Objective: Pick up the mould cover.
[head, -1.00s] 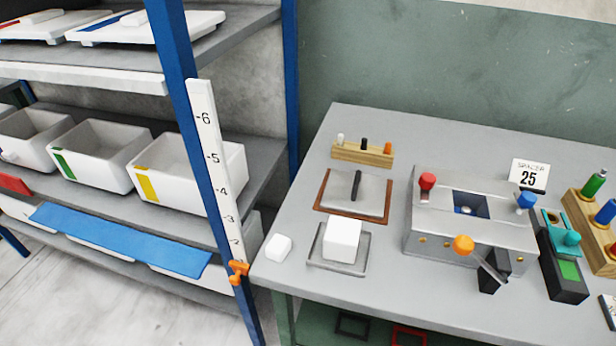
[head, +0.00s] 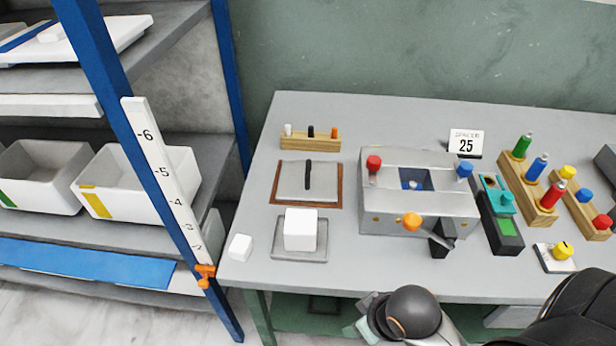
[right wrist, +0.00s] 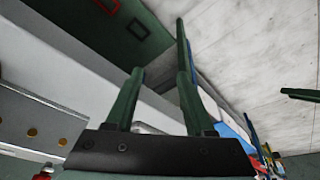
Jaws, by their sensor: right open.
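The mould cover appears to be the flat grey square plate with a black upright handle (head: 293,186), lying on a brown-edged base on the bench, left of the press. My right arm shows at the bottom of the head view, low at the bench's front edge, well below and right of the cover; its fingers cannot be made out there. In the right wrist view my right gripper (right wrist: 158,92) has two dark green fingers, apart, with nothing between them. The cover is not recognisable in that view. My left gripper is not in view.
A white block (head: 300,230) on a grey plate stands in front of the cover, with a small white block (head: 240,247) to its left. A wooden peg holder (head: 310,145) is behind it. The grey press (head: 376,213) is right. A blue-posted shelf (head: 95,55) stands left.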

